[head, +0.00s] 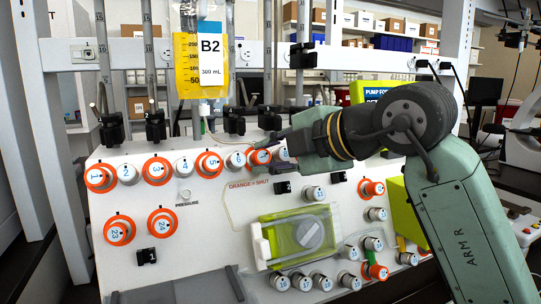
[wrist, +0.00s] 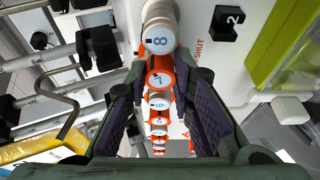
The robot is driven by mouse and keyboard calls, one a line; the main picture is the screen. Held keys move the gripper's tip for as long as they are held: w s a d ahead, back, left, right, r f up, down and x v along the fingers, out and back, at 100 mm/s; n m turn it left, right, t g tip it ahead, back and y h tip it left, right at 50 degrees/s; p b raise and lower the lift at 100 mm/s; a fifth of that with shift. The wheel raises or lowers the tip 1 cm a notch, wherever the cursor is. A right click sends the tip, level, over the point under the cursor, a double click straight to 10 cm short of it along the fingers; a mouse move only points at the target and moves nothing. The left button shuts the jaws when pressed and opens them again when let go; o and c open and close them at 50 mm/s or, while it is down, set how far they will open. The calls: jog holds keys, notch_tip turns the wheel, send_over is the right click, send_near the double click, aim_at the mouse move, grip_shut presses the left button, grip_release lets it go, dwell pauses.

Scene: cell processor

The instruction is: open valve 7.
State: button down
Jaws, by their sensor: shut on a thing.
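Valve 7 (head: 258,157) is a round white knob with an orange ring, in the top row of the sloping white panel (head: 200,240). It also shows in the wrist view (wrist: 159,80), its number facing the camera, between my fingertips. My gripper (head: 274,141) reaches in from the upper right and is shut on valve 7. The wrist view shows a dark finger on each side of the knob. Valve 8 (wrist: 160,38), a white knob, is just beyond valve 7's upper side in that view. In the head view, valve 8 is partly hidden by my gripper.
White and orange-ringed knobs, such as valve 5 (head: 208,164), line the row closely. Black clips (head: 234,121) and a hanging B2 bag (head: 202,60) are above. A green-framed clear cassette (head: 300,236) is below. The panel is printed "ORANGE = SHUT".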

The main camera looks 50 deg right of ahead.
dwell(0.3)
jog(key=c, duration=1.4)
grip_release()
